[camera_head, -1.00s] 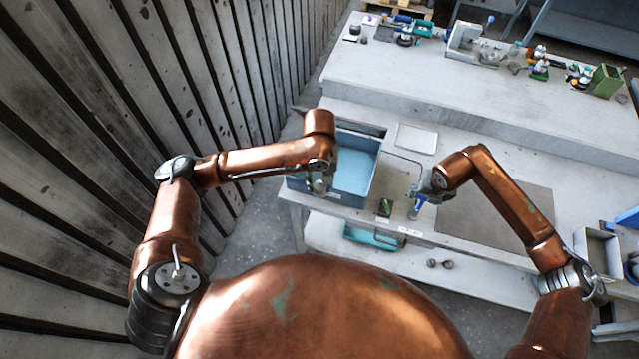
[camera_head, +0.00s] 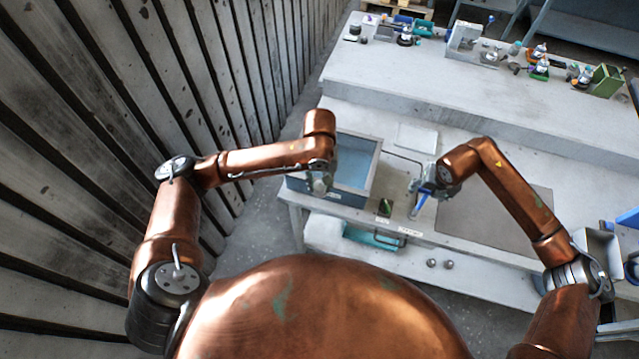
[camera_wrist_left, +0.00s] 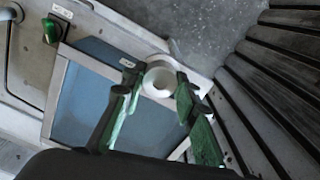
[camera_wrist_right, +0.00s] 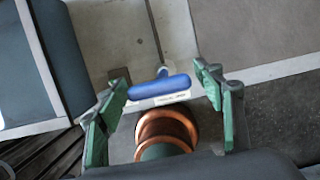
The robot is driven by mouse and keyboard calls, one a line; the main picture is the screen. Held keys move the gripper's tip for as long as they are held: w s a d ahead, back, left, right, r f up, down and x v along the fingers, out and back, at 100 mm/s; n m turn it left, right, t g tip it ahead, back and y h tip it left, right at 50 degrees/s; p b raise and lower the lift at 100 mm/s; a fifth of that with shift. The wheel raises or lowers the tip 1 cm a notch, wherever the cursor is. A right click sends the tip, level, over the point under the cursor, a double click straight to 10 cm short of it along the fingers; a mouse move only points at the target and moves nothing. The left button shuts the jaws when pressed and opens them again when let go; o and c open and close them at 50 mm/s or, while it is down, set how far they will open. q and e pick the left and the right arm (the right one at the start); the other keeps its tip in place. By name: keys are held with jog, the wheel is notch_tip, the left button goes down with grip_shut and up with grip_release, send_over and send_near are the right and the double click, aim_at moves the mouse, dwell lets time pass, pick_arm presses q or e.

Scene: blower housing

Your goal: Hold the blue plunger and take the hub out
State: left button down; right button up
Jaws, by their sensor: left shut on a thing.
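My left gripper (camera_head: 318,190) is shut on a pale grey, ring-shaped hub (camera_wrist_left: 160,80) with a round hole. It holds the hub near the front left rim of a blue-floored bin (camera_head: 357,168). My right gripper (camera_wrist_right: 160,78) is open above the bench to the right of the bin. The blue plunger (camera_wrist_right: 160,87) shows its bar-shaped handle between and just past the right fingers. Its left end lies close to the left finger; I cannot tell if they touch. The blue part also shows below the right gripper in the head view (camera_head: 420,204).
A green knob (camera_head: 385,207) sits on the bench front beside the bin. Several small devices stand on the raised back bench (camera_head: 430,85). A slatted wall (camera_head: 90,130) is at left.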

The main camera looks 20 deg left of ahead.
jog(key=shift+o, duration=0.5)
jog(key=shift+r, duration=0.1)
jog(key=shift+r, duration=0.2)
jog(key=v, duration=1.1)
jog(key=shift+s+r, duration=0.2)
jog(key=shift+r, duration=0.05)
